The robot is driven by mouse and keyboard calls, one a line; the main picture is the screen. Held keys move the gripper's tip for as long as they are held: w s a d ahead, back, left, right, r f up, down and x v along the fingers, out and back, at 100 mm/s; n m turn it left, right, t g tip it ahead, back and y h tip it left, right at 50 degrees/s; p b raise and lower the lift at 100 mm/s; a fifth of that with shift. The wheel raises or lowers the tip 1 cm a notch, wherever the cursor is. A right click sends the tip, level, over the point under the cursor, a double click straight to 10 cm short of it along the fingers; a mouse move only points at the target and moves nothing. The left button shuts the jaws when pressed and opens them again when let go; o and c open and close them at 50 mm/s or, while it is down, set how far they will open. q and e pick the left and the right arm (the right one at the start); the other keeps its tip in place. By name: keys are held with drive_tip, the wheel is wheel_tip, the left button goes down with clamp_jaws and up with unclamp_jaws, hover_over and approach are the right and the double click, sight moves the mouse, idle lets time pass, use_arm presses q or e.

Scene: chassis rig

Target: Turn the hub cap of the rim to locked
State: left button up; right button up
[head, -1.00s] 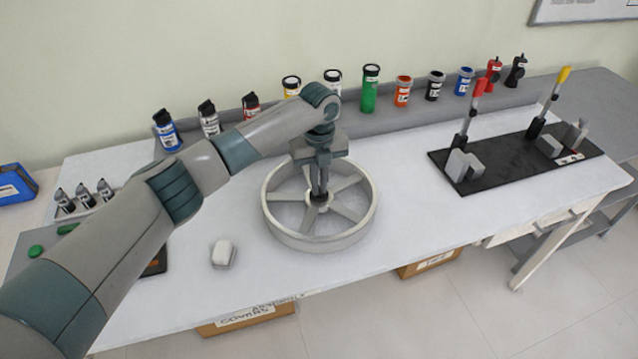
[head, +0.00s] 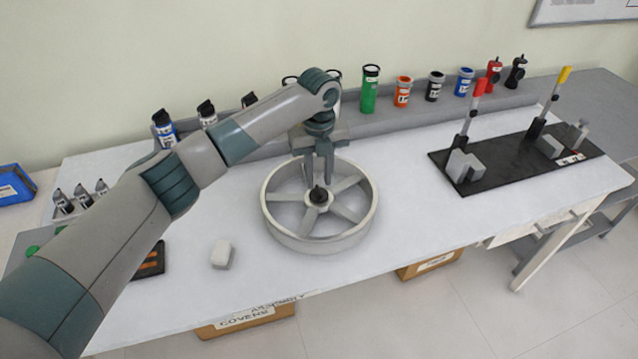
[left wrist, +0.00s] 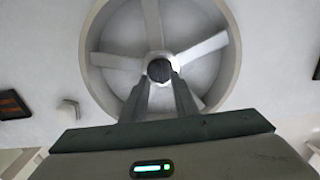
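The grey spoked rim (head: 366,222) lies flat on the white workbench, in the middle of the head view. Its dark hub cap (head: 319,194) sits at the centre and is uncovered. My left gripper (head: 319,180) points down above the hub, clear of the cap and slightly behind it. In the left wrist view its two fingers (left wrist: 161,82) are apart with nothing between them, and the hub cap (left wrist: 159,69) shows just beyond the tips. The cap's lock marking is too small to read. My right gripper is not in view.
A small white block (head: 221,254) lies left of the rim. A black board (head: 500,165) with red- and yellow-handled toggle clamps is at the right. Several bottles and cans, including a green one (head: 370,90), line the back ledge.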

sight(319, 190)
use_arm(q)
wheel_tip(319, 190, up, 15)
drive_tip(key=b, duration=0.3)
drive_tip(key=shift+f, duration=0.2)
drive_tip(key=shift+f, duration=0.1)
